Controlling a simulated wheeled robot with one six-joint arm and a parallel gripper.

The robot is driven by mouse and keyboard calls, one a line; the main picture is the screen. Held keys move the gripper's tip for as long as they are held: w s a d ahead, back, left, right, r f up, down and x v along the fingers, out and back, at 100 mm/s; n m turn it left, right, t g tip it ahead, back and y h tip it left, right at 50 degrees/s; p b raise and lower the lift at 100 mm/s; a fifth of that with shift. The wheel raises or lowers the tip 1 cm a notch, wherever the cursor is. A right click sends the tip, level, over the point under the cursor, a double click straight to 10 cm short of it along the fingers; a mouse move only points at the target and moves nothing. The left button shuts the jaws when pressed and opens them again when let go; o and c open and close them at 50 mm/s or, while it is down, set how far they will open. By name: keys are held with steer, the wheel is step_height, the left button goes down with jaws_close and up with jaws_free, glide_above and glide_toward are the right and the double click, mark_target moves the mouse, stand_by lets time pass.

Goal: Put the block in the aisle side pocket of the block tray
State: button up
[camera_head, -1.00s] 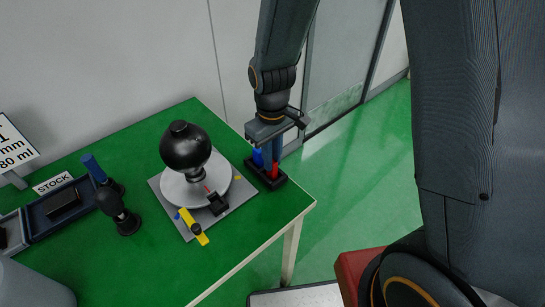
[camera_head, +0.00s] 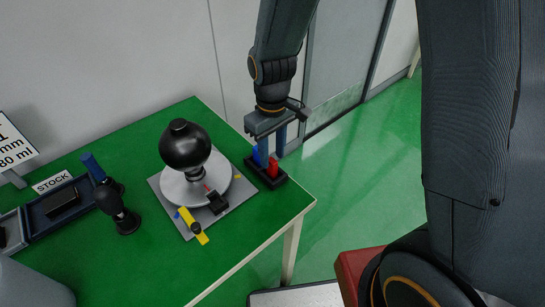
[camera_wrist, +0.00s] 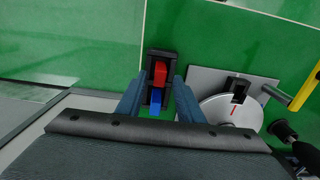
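The small black block tray (camera_head: 279,182) stands near the right end of the green table. A red block (camera_head: 272,167) stands in its near right part, and a blue block (camera_head: 257,156) stands in its far left part. My gripper (camera_head: 270,147) is above the tray with its fingers apart, and nothing is held between them. In the wrist view, the open fingers (camera_wrist: 157,97) lie on either side of the tray (camera_wrist: 162,55), red block (camera_wrist: 159,74) and blue block (camera_wrist: 155,99). I cannot tell whether the blocks are fully seated.
A grey plate (camera_head: 232,205) with a white disc, a black round-headed tool (camera_head: 184,146) and a yellow bar (camera_head: 193,225) is left of the tray. Farther left are a black-knobbed tool (camera_head: 127,222) and the STOCK tray (camera_head: 40,230). The table edge is close on the tray's right.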

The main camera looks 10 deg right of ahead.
mark_target(272, 160)
step_height(272, 160, up, 10)
steer(key=b, duration=0.2)
steer(key=s+d+f+m, duration=0.2)
steer(key=s+d+m, duration=0.1)
steer(key=d, duration=0.3)
steer(key=s+d+f+m+t, duration=0.1)
steer(key=s+d+f+m, duration=0.1)
steer(key=d, duration=0.5)
steer(key=s+m, duration=0.1)
steer(key=s, duration=0.1)
steer(key=shift+s+m, duration=0.3)
steer(key=shift+m, duration=0.1)
steer(key=shift+a, duration=0.1)
